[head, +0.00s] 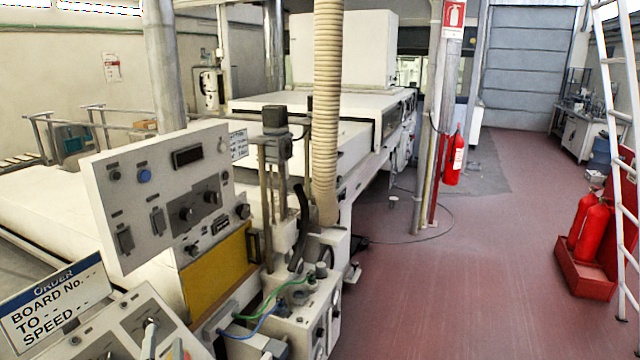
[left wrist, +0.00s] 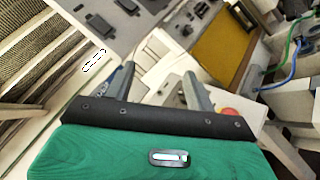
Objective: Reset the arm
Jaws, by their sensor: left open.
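My left gripper (left wrist: 159,74) shows in the left wrist view, with two grey fingers spread apart on a black mount above a green body. Nothing is between the fingers. Beyond them are pale machine surfaces and part of a control panel (left wrist: 105,22). In the head view small grey pieces at the bottom edge, by the lower console, may be its fingertips, but I cannot tell clearly. My right gripper is in neither view.
The upright control panel (head: 165,205) and a yellow panel (head: 218,270) stand close in front. A sign (head: 55,300) is at lower left. A beige hose (head: 327,110) hangs mid-view. Fire extinguishers (head: 590,225) and a white ladder (head: 612,100) stand right. The red floor (head: 460,270) is clear.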

